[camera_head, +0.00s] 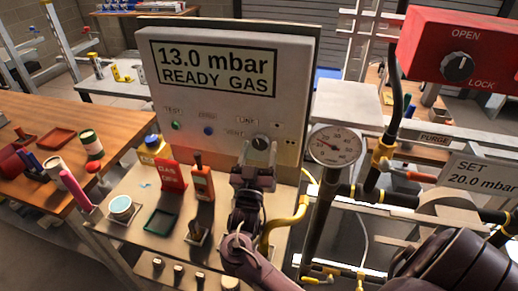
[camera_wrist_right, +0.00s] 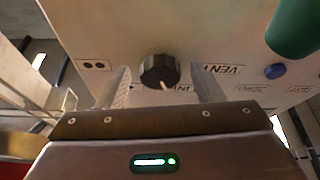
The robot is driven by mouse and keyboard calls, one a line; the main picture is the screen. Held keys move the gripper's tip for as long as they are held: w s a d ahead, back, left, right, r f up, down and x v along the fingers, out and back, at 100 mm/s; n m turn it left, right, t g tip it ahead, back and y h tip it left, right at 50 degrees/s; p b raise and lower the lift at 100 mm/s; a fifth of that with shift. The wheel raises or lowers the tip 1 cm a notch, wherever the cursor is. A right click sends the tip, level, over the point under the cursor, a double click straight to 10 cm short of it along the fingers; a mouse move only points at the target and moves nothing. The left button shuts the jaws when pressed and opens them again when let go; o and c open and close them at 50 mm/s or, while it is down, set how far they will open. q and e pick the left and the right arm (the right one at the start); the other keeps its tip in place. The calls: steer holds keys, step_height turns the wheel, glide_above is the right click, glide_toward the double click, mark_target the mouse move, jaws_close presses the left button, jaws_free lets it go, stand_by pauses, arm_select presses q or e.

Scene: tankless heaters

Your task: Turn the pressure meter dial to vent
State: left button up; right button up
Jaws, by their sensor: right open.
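The pressure meter (camera_head: 292,80) is a grey box with a screen reading 13.0 mbar READY GAS. Its black dial (camera_head: 261,142) sits low on the right of the front, by the LINE and VENT labels. My right gripper (camera_head: 254,162) is open at the dial. In the right wrist view the dial (camera_wrist_right: 159,70) shows between the two spread fingers, with gaps on both sides. Its white mark points toward the LINE label (camera_wrist_right: 175,88), while the VENT label (camera_wrist_right: 223,69) is to the side, partly behind a finger. My left gripper is out of view.
A round gauge (camera_head: 335,146), pipes and a red OPEN/LOCK box (camera_head: 475,40) stand on the right. A green object (camera_wrist_right: 294,27) is close in the wrist view.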

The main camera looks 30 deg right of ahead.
steer(key=c, duration=1)
steer(key=shift+r+n+p, duration=0.15)
steer(key=shift+n+p, duration=0.45)
steer(key=shift+p, duration=0.1)
steer(key=n+y+p, duration=0.1)
steer(key=n+p, duration=0.1)
steer(key=p, duration=0.1)
steer(key=n+t+y+p, duration=0.1)
steer(key=n+p, duration=0.1)
steer(key=n, duration=0.1)
steer(key=n+y+p, duration=0.2)
steer(key=n+p, duration=0.1)
steer(key=shift+s+d+r+t+p, duration=0.25)
steer(key=shift+r+t+p, duration=0.05)
steer(key=shift+t+p, duration=0.1)
steer(key=shift+f+n+y+p, duration=0.2)
steer(key=shift+n+y+p, duration=0.4)
steer(key=shift+n+p, duration=0.9)
steer(key=o, duration=1)
steer(key=shift+s, duration=0.1)
